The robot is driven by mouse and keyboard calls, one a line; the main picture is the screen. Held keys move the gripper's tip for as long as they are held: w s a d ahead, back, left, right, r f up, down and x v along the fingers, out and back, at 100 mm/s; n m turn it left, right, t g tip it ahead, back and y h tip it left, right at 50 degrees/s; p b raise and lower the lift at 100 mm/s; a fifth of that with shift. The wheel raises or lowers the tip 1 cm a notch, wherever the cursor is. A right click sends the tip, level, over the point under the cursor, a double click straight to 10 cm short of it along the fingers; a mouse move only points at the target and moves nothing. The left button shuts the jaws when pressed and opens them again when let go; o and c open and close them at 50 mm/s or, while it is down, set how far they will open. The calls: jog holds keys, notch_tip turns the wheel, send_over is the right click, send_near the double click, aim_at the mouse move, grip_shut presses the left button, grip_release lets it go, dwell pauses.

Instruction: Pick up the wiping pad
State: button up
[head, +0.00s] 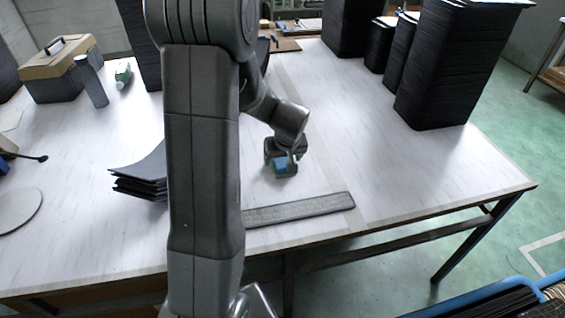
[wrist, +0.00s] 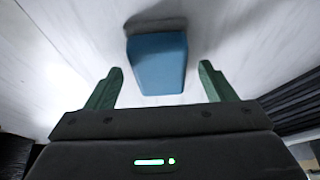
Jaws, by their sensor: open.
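The wiping pad is a blue block (wrist: 158,66) with a dark part along its far edge, seen in the wrist view. It lies on the white table, between and just beyond the lines of my fingertips. In the head view a bit of the blue pad (head: 281,164) shows at my gripper, the rest hidden by it. My gripper (wrist: 159,82) is open, with a green finger on each side of the pad and a gap on both sides. In the head view my gripper (head: 282,168) is low over the table.
A flat grey strip (head: 300,209) lies near the table's front edge. A stack of dark panels (head: 142,175) is at left, partly behind my arm. Tall black stacks (head: 448,70) stand at back right. A toolbox (head: 62,70) is at back left.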

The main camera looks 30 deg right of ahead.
jog(key=shift+w+f, duration=0.15)
jog(key=shift+f, duration=0.2)
jog(key=c, duration=1.1)
